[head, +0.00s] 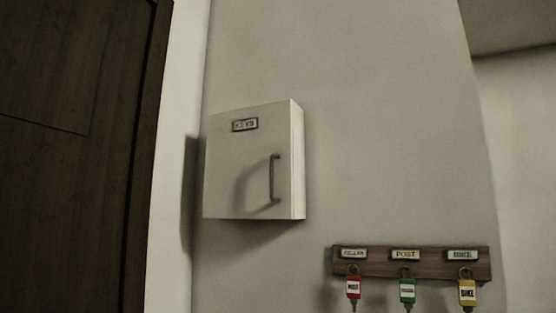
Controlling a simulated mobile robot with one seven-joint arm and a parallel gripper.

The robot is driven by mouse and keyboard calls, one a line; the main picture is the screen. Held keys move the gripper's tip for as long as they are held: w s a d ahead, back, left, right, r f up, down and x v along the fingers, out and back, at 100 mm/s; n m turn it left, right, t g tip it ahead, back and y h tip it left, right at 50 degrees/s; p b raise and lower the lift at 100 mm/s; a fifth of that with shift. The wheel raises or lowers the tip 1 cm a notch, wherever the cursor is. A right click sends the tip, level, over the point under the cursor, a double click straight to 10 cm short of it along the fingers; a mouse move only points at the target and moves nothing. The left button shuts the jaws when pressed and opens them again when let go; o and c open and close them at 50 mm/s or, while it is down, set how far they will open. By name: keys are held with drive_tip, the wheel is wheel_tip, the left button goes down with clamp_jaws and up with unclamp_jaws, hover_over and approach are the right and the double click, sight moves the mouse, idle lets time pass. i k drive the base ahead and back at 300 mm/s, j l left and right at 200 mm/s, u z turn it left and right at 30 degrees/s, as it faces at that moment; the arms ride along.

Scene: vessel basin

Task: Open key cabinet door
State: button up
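The key cabinet (225,170) is a white box on the wall, left of the middle in the head view. A small framed "KEYS" label (244,125) sits near the top of its door. The door looks shut, flush with the box. A dark vertical bar handle (275,178) is on the right part of the door and casts a shadow to its left. The hinges are not visible. My gripper is not in this view, so nothing is seen touching the cabinet.
A dark wooden door (75,150) fills the left side. A wooden key rack (430,263) hangs lower right, with red (353,287), green (407,291) and yellow (467,292) tagged keys on hooks. The wall in front of and right of the cabinet is clear.

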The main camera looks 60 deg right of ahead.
sight(248, 164)
drive_tip(key=z, duration=1.3)
drive_tip(key=i+z, duration=0.2)
drive_tip(key=i+l, duration=0.05)
